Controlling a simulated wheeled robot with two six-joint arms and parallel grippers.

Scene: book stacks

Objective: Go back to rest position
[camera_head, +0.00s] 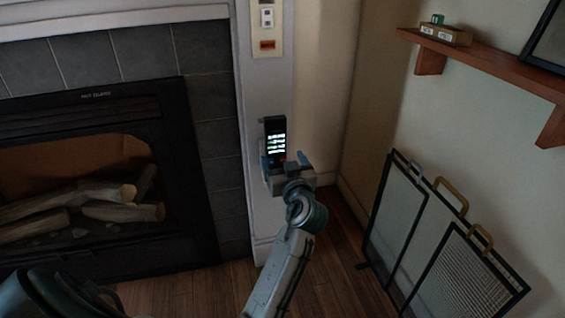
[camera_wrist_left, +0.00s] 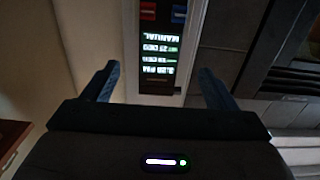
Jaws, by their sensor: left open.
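My left gripper (camera_head: 284,162) is in front of the narrow white wall column beside the fireplace. Its two blue fingers are apart and nothing is between them; they also stand apart in the left wrist view (camera_wrist_left: 157,72). A black control panel (camera_head: 275,136) with lit lines of text is mounted on the column, just beyond the fingertips. In the left wrist view the panel (camera_wrist_left: 158,88) appears upside down, with a red and a blue button. I cannot tell whether a finger touches it. My right gripper is not in view.
A black-framed fireplace (camera_head: 188,170) with logs (camera_head: 75,205) is at left. A folding fire screen (camera_head: 395,215) leans at right. Above it, a wooden shelf (camera_head: 490,68) holds a small box (camera_head: 445,35). A white switch plate (camera_head: 267,18) is above the panel.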

